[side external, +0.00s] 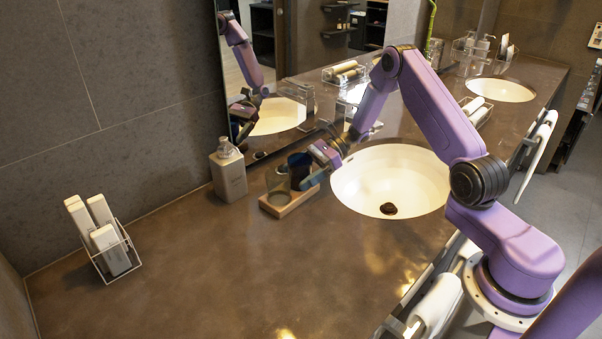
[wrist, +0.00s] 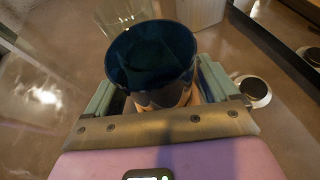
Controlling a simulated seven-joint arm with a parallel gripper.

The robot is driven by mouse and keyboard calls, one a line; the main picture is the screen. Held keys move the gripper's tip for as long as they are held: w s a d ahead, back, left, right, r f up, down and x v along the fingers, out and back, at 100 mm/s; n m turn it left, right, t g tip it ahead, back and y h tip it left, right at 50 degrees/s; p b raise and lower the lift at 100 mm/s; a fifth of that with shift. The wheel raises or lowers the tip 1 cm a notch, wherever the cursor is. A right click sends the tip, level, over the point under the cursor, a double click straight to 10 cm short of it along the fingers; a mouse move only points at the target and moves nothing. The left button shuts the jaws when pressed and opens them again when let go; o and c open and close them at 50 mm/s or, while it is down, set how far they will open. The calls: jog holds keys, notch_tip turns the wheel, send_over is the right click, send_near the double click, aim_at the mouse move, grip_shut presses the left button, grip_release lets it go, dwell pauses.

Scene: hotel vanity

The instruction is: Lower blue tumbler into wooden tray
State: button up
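The dark blue tumbler (side external: 300,170) is at the right end of the wooden tray (side external: 292,206) in the side view. Whether its base touches the tray I cannot tell. In the wrist view the tumbler (wrist: 152,62) shows its open rim, with a finger against each side. My gripper (side external: 318,163) reaches in from the right and is shut on the tumbler. A clear glass (side external: 278,186) stands on the left part of the tray; it also shows at the top of the wrist view (wrist: 122,14). The tumbler hides most of the tray in the wrist view.
A soap dispenser (side external: 228,172) stands left of the tray, near the mirror. A white sink basin (side external: 395,178) lies to the right, with a faucet near my gripper. A wire holder with white boxes (side external: 106,240) stands far left. The counter in front is clear.

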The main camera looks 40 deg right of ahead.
jog(key=shift+o, duration=0.4)
jog(key=v, duration=1.2)
jog(key=s+a+r+n+g+h, duration=0.35)
jog(key=s+a+n, duration=0.3)
jog(key=a, duration=0.25)
jog(key=s+a+r+n+g+h, duration=0.25)
jog(key=s+a+n+g, duration=0.35)
jog(key=a, duration=0.3)
jog(key=s+r+n+t+h, duration=0.2)
jog(key=s+n+t+h, duration=0.4)
jog(key=s+n, duration=1.5)
jog(key=shift+s+r+n+h, duration=0.3)
jog(key=shift+s+n, duration=0.05)
